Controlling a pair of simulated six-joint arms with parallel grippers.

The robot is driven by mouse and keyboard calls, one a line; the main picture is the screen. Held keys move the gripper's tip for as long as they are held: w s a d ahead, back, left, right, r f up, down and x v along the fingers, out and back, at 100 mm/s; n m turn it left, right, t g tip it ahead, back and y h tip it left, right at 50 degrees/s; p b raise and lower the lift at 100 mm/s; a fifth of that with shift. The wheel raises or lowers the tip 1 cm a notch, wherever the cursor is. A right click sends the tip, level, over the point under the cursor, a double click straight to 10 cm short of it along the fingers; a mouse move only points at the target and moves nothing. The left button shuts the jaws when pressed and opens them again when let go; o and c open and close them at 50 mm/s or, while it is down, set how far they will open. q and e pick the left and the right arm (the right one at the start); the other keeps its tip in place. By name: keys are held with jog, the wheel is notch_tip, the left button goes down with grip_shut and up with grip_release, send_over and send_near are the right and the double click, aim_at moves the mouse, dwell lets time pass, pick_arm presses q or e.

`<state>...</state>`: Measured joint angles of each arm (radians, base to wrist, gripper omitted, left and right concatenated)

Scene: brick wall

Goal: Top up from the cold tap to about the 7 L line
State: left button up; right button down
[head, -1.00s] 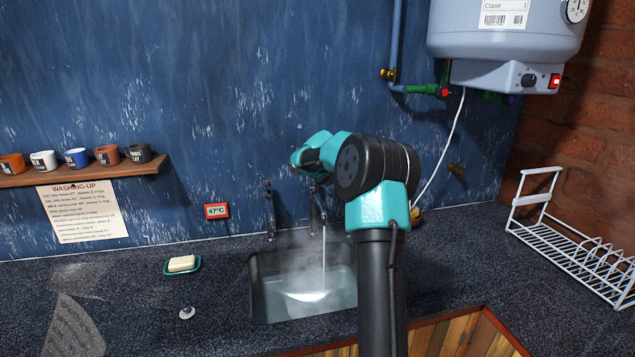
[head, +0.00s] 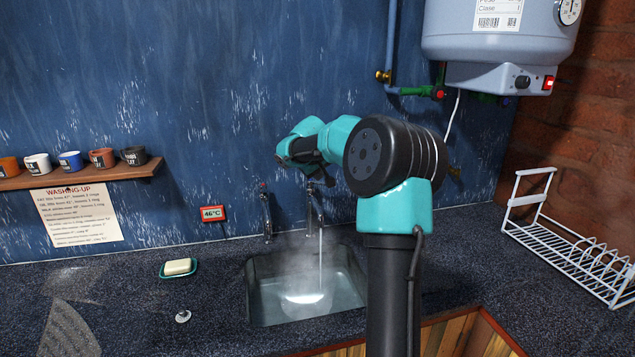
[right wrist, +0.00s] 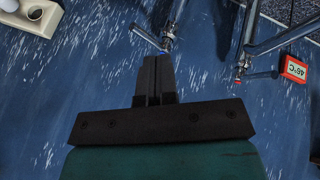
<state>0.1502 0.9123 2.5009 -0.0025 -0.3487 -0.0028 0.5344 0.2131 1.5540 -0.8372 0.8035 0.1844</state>
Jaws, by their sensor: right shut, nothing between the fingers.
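The sink (head: 255,297) holds steaming water (head: 305,290); no litre marks can be made out on its walls. The cold tap (head: 310,228) is the right one of two, and a stream (head: 321,262) falls from it. In the right wrist view its blue-marked lever top (right wrist: 163,52) is just beyond my fingertips; contact cannot be told. My right gripper (right wrist: 158,58) is shut and empty. In the head view the right gripper (head: 312,178) is above the cold tap, partly hidden by the wrist. My left gripper is out of view.
The red-marked hot tap (head: 267,225) stands left of the cold tap with no stream visible. A soap dish (head: 165,272) and plug (head: 183,316) lie left of the sink; a white rack (head: 565,250) stands right.

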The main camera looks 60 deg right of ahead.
jog(key=shift+s+v, duration=0.2)
jog(key=shift+v, duration=1.65)
jog(key=shift+f, duration=0.1)
